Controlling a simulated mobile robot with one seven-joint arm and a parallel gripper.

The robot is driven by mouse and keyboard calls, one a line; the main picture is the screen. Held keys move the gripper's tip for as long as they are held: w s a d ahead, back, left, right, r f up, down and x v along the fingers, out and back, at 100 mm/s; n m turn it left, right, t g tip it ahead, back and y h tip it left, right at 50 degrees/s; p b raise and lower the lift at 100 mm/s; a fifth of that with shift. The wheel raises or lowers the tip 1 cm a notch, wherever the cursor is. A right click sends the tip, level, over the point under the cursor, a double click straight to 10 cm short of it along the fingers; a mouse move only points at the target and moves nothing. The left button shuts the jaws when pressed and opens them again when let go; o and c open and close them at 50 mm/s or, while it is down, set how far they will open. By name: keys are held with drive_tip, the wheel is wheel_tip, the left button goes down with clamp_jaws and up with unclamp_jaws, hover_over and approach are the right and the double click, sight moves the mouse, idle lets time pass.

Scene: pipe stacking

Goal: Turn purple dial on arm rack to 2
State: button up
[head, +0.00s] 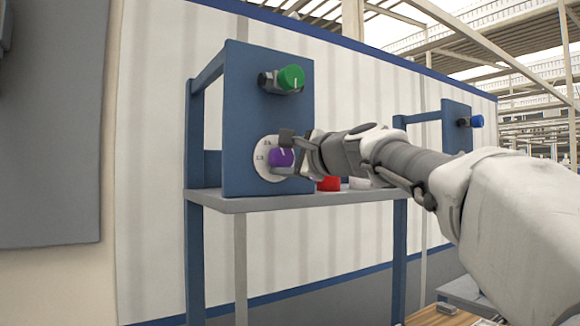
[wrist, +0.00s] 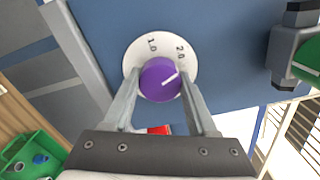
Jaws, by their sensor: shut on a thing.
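The purple dial (head: 281,158) sits on a white round plate (head: 265,171) low on the blue upright panel of the rack (head: 240,110). My gripper (head: 291,152) reaches it from the right, its fingers around the dial. In the wrist view, the purple dial (wrist: 155,86) is between the two fingers of my gripper (wrist: 159,83), which are shut on it. The white plate (wrist: 135,58) shows the labels 1.0 at upper left and 2.0 at upper right. The dial's white line points right and slightly up, lower than the 2.0 label. The plate's lower part is hidden.
A green knob (head: 291,78) on a dark mount sticks out above the purple dial; it is at the right edge in the wrist view (wrist: 308,58). A red object (head: 328,184) lies on the grey shelf (head: 255,203). A blue knob (head: 476,121) is on another panel.

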drive_tip(key=shift+n, duration=0.5)
drive_tip(key=o, duration=1.4)
drive_tip(key=shift+c, duration=0.2)
drive_tip(key=shift+d+b, duration=0.1)
drive_tip(key=shift+b, duration=0.2)
drive_tip(key=b+v, duration=0.3)
drive_tip(key=v, duration=1.4)
drive_tip(key=shift+b, duration=0.4)
drive_tip(key=shift+s+d, duration=0.1)
drive_tip(key=shift+s, duration=0.05)
